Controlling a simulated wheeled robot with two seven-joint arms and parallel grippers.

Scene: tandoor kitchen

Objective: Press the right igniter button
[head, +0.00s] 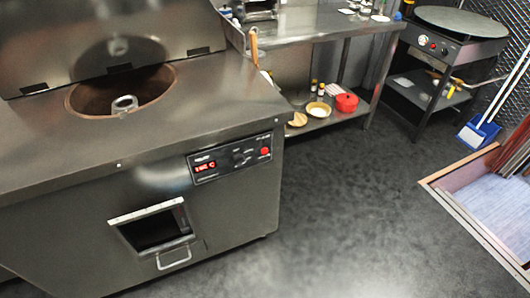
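A steel tandoor (75,215) fills the left of the head view. Its front has a black control panel (229,158) with a lit red display (205,167), dark controls in the middle and a round red button (265,151) at the right end. Farther off at the top right stands a round griddle (461,22) on a dark stand. Its front panel carries a round red-and-white control (423,40) and other small parts. I cannot tell from this view which part is the right igniter button. Neither of my grippers shows.
A blue dustpan (478,133) and a framed mat (497,205) are at the right. The dark floor (355,210) between is clear.

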